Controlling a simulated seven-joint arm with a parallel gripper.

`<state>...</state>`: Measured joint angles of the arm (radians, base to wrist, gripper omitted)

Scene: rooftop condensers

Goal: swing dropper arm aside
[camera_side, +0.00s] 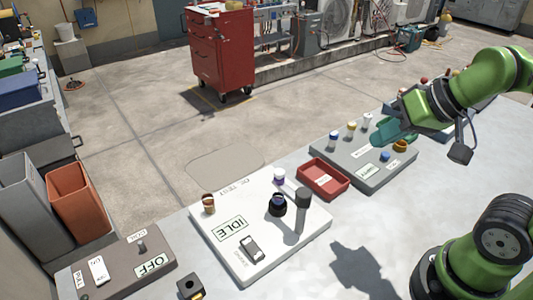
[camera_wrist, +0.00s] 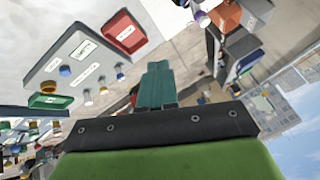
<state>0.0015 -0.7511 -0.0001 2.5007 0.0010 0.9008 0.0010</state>
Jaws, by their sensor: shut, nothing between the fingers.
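A white board (camera_side: 225,255) on the table carries an IDLE label (camera_side: 232,228). A pale bar that looks like the dropper arm (camera_side: 290,187) runs from a dark grey post (camera_side: 302,198) toward a purple-and-white vial (camera_side: 279,174). A black round holder (camera_side: 277,205) stands in front of it. A brown vial (camera_side: 208,203) stands at the board's left corner. My gripper (camera_side: 390,133) is shut and empty, above the grey tray to the right, well apart from the dropper arm. Its teal fingers (camera_wrist: 157,85) are together in the wrist view.
A red tray (camera_side: 323,178) lies between the white board and a grey board (camera_side: 372,172) with several coloured-cap vials. A brown board with an OFF label (camera_side: 152,265) is at front left. A small black-and-yellow block (camera_side: 190,287) sits near the front edge. The table right of the white board is clear.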

